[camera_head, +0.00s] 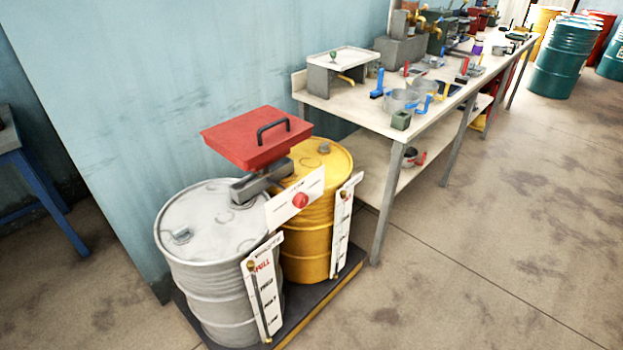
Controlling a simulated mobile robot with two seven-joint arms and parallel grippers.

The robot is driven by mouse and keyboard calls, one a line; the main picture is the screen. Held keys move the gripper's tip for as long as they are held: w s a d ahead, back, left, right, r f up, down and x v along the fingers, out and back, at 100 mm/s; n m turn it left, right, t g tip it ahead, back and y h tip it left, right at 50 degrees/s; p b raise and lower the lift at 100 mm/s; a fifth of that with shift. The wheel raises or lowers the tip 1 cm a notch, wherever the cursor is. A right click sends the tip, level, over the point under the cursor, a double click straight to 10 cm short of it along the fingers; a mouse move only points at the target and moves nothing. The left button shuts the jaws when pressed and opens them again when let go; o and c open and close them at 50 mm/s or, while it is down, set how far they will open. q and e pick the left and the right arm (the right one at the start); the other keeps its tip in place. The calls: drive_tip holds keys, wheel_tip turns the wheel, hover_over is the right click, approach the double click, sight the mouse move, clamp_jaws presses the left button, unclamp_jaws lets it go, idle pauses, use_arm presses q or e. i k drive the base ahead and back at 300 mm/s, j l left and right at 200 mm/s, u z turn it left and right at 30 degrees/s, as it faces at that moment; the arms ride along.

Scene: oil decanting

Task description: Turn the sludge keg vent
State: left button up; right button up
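Two kegs stand upright side by side, a grey-white keg (200,270) at front left and a yellow keg (310,240) behind it to the right. I cannot read which is the sludge keg. The grey-white keg has a small fitting (181,236) on its lid, and the yellow keg has a round cap (324,148) on its lid. A white panel (279,213) with a round red knob (300,200) sits at the front between the kegs. I cannot tell which part is the vent. Neither of my grippers is in view.
A red box (256,137) with a black handle sits on a grey bracket over the kegs. White gauge strips (264,288) front both kegs. The kegs stand on a dark platform (318,300). A cluttered workbench (350,108) runs right.

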sight(322, 148)
drive_tip(key=i+l+u, duration=0.1)
drive_tip(key=u, duration=0.3)
drive_tip(key=i+l+u, duration=0.1)
drive_tip(key=u, duration=0.3)
drive_tip(key=i+l+u, duration=0.2)
drive_tip(key=l, duration=0.25)
drive_tip(key=l+u, duration=0.2)
drive_tip(key=l, duration=0.25)
drive_tip(key=i+l, duration=0.1)
drive_tip(key=l, duration=0.6)
drive_tip(key=i+l+u, duration=0.1)
drive_tip(key=l, duration=0.65)
drive_tip(key=i+l, duration=0.1)
drive_tip(key=l, duration=0.6)
drive_tip(key=u, duration=0.05)
